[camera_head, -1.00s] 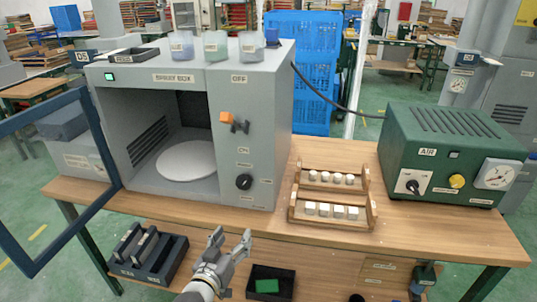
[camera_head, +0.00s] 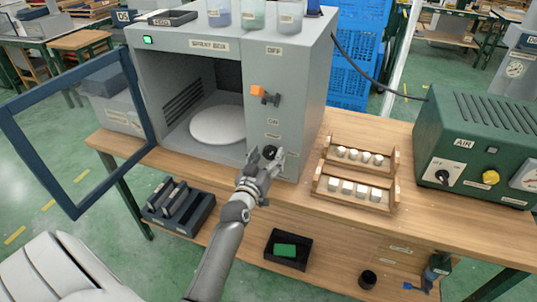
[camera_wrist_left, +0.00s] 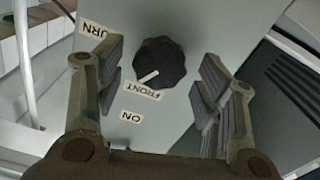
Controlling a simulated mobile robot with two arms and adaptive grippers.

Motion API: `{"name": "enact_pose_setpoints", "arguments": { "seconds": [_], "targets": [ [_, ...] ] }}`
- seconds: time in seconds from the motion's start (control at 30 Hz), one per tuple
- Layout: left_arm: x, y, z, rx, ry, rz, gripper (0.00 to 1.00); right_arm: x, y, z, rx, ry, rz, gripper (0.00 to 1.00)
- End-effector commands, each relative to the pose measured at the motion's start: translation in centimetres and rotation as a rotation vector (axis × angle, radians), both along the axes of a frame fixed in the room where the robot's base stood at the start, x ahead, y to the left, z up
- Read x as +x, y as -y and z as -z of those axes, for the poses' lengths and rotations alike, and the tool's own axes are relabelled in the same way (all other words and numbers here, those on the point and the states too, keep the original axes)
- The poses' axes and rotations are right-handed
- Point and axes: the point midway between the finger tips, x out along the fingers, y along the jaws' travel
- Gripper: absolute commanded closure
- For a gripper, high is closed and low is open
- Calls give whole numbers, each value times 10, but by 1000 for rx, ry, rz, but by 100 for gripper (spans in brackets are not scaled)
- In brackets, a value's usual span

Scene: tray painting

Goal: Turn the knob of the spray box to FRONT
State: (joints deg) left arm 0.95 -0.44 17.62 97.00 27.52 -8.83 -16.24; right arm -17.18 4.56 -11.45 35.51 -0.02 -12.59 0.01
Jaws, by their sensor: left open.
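The spray box (camera_head: 290,70) stands on the wooden table with its frame door open to the left. Its dark round knob (camera_wrist_left: 160,63) is low on the front panel; the knob also shows in the head view (camera_head: 271,151). In the wrist view its white mark points down-left, close to the FRONT label (camera_wrist_left: 141,91); I cannot tell whether it lines up exactly. The TURN label (camera_wrist_left: 98,31) is left of the knob. My left gripper (camera_head: 266,155) is open, its fingers (camera_wrist_left: 163,88) on either side of the knob with gaps. My right gripper is not in view.
An orange-tipped switch (camera_head: 263,93) sits above the knob. A wooden rack (camera_head: 325,187) with small white pieces is right of the box, and the green air unit (camera_head: 470,130) beyond it. A dark bin with a green block (camera_head: 285,250) lies below the tabletop.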

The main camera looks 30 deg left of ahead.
Motion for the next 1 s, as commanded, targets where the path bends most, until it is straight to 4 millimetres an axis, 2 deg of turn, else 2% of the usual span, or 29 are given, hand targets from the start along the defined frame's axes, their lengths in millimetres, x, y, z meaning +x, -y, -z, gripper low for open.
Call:
{"name": "enact_pose_setpoints", "arguments": {
  "seconds": [0.13,0.43,0.77,1.0],
  "targets": [
    [8,-2,-1,0,1,0,37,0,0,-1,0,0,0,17],
    [9,-2,0,0,1,0,38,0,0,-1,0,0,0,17],
    [9,-2,0,0,0,0,81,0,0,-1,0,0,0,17],
    [9,-2,-1,-20,5,0,83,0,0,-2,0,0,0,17]
  ]
}}
